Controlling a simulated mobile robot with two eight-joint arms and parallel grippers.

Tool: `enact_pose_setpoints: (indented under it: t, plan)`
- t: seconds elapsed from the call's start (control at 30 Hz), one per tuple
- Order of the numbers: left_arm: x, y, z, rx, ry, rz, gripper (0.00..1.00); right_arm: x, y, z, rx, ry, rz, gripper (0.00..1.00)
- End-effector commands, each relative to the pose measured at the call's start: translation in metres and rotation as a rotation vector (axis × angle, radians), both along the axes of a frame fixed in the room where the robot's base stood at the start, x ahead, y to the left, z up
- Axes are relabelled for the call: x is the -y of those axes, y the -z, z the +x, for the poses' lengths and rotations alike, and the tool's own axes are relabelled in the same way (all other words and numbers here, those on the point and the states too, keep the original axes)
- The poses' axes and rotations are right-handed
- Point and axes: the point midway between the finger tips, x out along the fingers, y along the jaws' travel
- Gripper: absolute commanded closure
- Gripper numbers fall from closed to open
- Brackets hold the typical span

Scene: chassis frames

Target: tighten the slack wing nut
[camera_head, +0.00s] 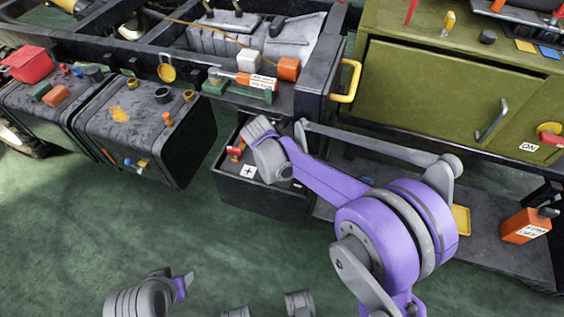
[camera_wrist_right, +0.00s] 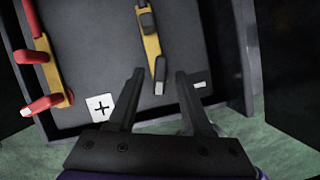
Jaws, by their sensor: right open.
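In the wrist view my right gripper (camera_wrist_right: 159,73) is open, with its two dark fingers apart over the top of a dark box (camera_wrist_right: 95,40). A yellow bar (camera_wrist_right: 152,45) with dark and pale grey parts lies between and beyond the fingertips; I cannot tell whether they touch it. I cannot pick out a wing nut for certain. A red-and-yellow fitting (camera_wrist_right: 45,60) lies on the left of the box top, near a white plus label (camera_wrist_right: 100,107). In the head view the box (camera_head: 262,195) is partly hidden by my right wrist. My left gripper does not show.
The box sits below the dark chassis frame (camera_head: 323,95) with a yellow handle (camera_head: 346,80). A dark tank (camera_head: 135,120) stands to its left. An olive cabinet (camera_head: 425,85) and an orange can (camera_head: 526,225) are to the right. Green floor is clear in front.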

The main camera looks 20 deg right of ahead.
Motion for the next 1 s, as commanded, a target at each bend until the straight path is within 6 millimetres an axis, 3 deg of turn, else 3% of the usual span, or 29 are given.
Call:
enact_pose_setpoints:
  t: [0.37, 0.63, 1.0]
  plan:
    - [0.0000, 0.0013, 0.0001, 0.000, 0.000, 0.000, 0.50, 0.0023, 0.0055, 0.0015, 0.000, 0.000, 0.000, 0.50]
    - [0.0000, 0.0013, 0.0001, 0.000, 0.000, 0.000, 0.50, 0.0022, 0.0054, 0.0014, 0.000, 0.000, 0.000, 0.99]
    - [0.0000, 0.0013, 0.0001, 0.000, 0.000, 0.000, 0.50, 0.0020, 0.0053, 0.0015, 0.000, 0.008, 0.000, 1.00]
